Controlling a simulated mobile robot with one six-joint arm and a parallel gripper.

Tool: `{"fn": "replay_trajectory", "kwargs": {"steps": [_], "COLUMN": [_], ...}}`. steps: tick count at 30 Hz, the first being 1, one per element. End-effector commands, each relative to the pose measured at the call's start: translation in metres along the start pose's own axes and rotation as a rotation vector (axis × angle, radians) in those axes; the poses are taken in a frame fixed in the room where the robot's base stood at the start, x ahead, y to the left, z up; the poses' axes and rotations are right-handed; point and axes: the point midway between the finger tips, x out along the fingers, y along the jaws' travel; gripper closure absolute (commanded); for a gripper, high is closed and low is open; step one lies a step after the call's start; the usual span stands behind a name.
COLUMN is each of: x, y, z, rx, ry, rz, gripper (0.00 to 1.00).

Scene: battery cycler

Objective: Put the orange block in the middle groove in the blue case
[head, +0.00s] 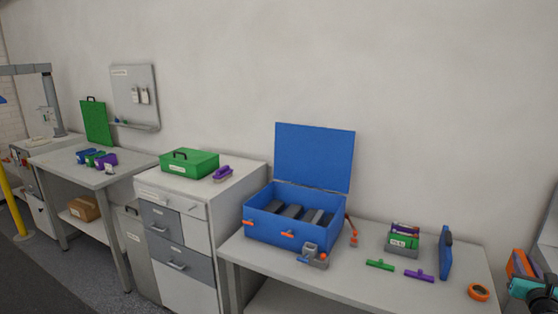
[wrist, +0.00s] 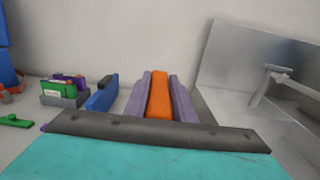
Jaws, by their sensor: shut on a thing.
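The blue case (head: 262,225) stands open on the right-hand table in the head view, its lid (head: 314,157) raised at the back. Dark grey dividers (head: 308,215) with grooves between them show inside; the groove floors are hard to see. My gripper (head: 524,262) is at the right edge of the head view, well to the right of the case. It is shut on the orange block (wrist: 159,98), which lies lengthwise between the two purple-grey fingers in the wrist view. A blue part at the left edge of the wrist view (wrist: 7,68) looks like the case.
A drawer cabinet (head: 180,242) stands left.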

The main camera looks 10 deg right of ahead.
Motion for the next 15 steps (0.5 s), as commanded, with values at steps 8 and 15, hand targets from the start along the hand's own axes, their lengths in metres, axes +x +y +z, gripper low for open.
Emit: {"fn": "replay_trajectory", "kwargs": {"steps": [8,15], "x": [0.004,0.01], "y": [0.024,0.065], "z": [-0.003,-0.007], "rx": [-0.003,-0.007], "ry": [0.001,0.002], "rz": [0.047,0.129], "gripper": [0.98,0.98]}}
